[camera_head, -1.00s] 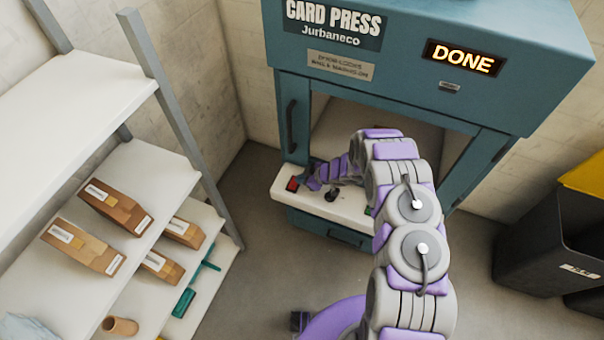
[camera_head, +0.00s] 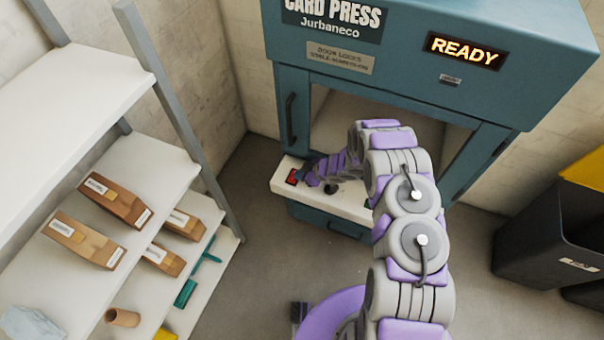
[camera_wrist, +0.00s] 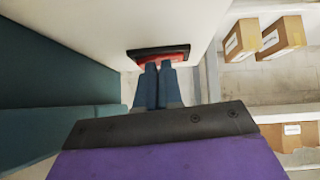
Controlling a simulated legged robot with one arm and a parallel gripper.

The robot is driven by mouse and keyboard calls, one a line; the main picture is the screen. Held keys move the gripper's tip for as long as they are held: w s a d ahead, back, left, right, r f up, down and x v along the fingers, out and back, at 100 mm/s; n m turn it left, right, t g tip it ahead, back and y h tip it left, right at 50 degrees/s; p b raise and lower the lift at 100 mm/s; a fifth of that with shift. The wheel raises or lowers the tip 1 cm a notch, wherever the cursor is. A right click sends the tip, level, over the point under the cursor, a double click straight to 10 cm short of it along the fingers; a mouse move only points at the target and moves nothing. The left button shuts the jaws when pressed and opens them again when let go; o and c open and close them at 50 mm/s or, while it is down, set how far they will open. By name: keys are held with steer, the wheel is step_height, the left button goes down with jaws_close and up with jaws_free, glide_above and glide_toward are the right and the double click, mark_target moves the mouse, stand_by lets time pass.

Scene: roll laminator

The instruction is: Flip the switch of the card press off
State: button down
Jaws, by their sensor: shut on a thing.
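The card press (camera_head: 460,95) is a teal cabinet with an open bay and a lit display reading READY (camera_head: 464,51). Its red rocker switch (camera_head: 292,177) sits at the left end of the white front ledge (camera_head: 352,207). In the wrist view the red switch (camera_wrist: 178,58) shows in a black frame. My gripper (camera_wrist: 159,67) has its two fingers together at the switch, overlapping its lower edge; they hide part of it. In the head view my gripper (camera_head: 308,178) is just right of the switch, partly hidden by my arm.
A black knob (camera_head: 331,188) stands on the ledge right of the switch. A white shelf rack (camera_head: 150,170) with brown boxes (camera_head: 112,200) stands at the left. Dark bins (camera_head: 550,225) stand at the right. The floor between rack and press is clear.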

steer(key=shift+s+a, duration=0.1)
steer(key=shift+a, duration=0.1)
steer(key=r, duration=0.1)
steer(key=r+p, duration=0.1)
steer(key=r, duration=0.2)
steer(key=shift+s+a+r+p, duration=0.15)
steer(key=shift+a+r+p, duration=0.1)
steer(key=shift+p, duration=0.15)
steer(key=v, duration=0.9)
steer(key=shift+s+d+p, duration=0.3)
steer(key=shift+d+p, duration=0.05)
steer(key=shift+d, duration=0.1)
